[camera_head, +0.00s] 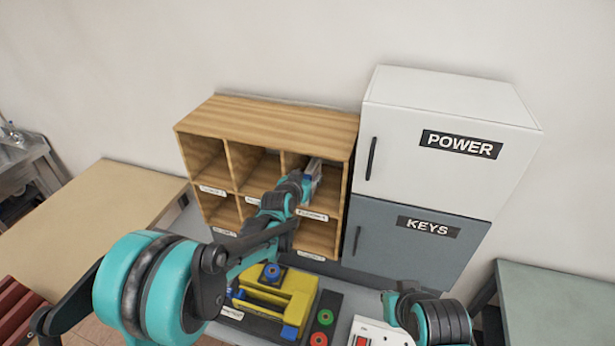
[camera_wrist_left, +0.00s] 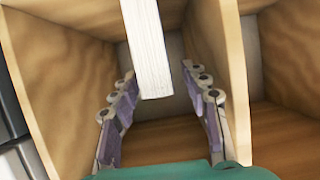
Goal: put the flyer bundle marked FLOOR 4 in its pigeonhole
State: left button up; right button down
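The wooden pigeonhole unit (camera_head: 268,110) has two rows of compartments with small labels too small to read. My left gripper (camera_head: 311,178) reaches into the top right compartment. In the left wrist view its two fingers (camera_wrist_left: 160,118) are spread apart, with a gap between them. A white flyer bundle (camera_wrist_left: 148,50) stands between and beyond the fingers, inside a wooden compartment, and does not look clamped. Its marking does not show. In the head view the bundle is mostly hidden by my gripper. Part of my right arm shows at the bottom right, but its gripper does not.
A white POWER cabinet (camera_head: 450,95) sits on a grey KEYS cabinet (camera_head: 415,245), just right of the unit. Below are a yellow device (camera_head: 290,295), a panel with green and red buttons (camera_head: 322,318) and a white box (camera_head: 378,335). A wooden table (camera_head: 90,220) stands at left.

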pick_arm(q)
jog(key=v, duration=1.2)
jog(key=s+a+f+n+g+y+b, duration=0.1)
jog(key=s+a+f+g+b, duration=0.1)
jog(key=s+a+f+b, duration=0.3)
jog(key=s+a+f+n+g+y+b, duration=0.1)
jog(key=s+a+f+g+b, duration=0.1)
jog(key=s+a+f+b, duration=0.2)
jog(key=s+a+f+n+g+y+b, duration=0.1)
jog(key=s+a+f+b, duration=0.4)
jog(key=s+f+b, duration=0.5)
jog(key=s+f+y, duration=0.1)
jog(key=s+f, duration=0.4)
jog(key=s, duration=0.4)
jog(key=shift+a+f+n+g, duration=0.3)
jog(key=shift+f+g, duration=0.05)
jog(key=shift+g, duration=0.05)
